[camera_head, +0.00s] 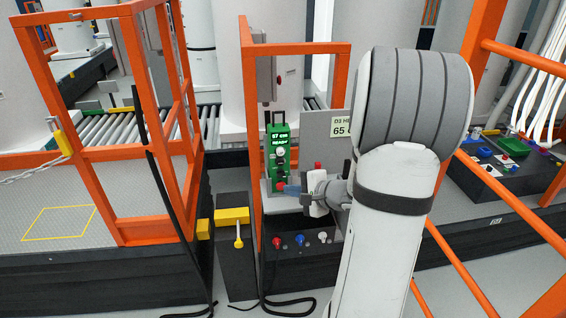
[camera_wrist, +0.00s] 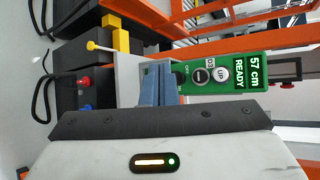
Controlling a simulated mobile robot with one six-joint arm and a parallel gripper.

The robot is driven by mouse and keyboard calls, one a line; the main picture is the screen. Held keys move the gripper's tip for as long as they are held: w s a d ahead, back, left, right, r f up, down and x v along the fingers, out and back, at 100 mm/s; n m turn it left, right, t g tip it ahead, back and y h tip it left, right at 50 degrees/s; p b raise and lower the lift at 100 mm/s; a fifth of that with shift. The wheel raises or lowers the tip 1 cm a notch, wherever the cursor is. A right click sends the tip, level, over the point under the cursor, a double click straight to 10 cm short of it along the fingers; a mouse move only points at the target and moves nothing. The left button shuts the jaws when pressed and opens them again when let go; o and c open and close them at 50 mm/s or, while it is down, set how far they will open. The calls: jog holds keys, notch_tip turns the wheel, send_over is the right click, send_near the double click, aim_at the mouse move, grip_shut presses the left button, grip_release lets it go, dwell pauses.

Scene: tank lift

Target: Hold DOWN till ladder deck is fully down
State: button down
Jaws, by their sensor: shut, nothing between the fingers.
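A green control box (camera_head: 279,158) stands upright inside an orange frame in the middle of the head view. Its display reads "57 cm READY". In the wrist view the box (camera_wrist: 240,89) lies sideways, with a button marked UP (camera_wrist: 222,75) and a dark round button (camera_wrist: 202,76) beside it. My gripper (camera_head: 288,190) is shut and empty at the lower part of the box. In the wrist view its blue fingers (camera_wrist: 157,84) partly cover the box's lower end. I cannot tell whether they touch it. The DOWN label is not readable. Which platform is the ladder deck is unclear.
An orange-railed platform (camera_head: 120,200) with a yellow floor square stands at left. A yellow-handled lever (camera_head: 238,232) is left of the box. Red, blue and white knobs (camera_head: 299,238) sit below it. A sign (camera_head: 341,126) partly reads "65". Black cables lie on the floor.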

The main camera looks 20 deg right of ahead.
aim_at(281, 163)
jog(key=w+d+p, duration=0.2)
jog(key=w, duration=0.6)
jog(key=shift+w+d, duration=0.2)
jog(key=shift+w, duration=0.05)
dwell(2.0)
jog(key=shift+w+d+b, duration=0.1)
jog(key=shift+w+b, duration=0.45)
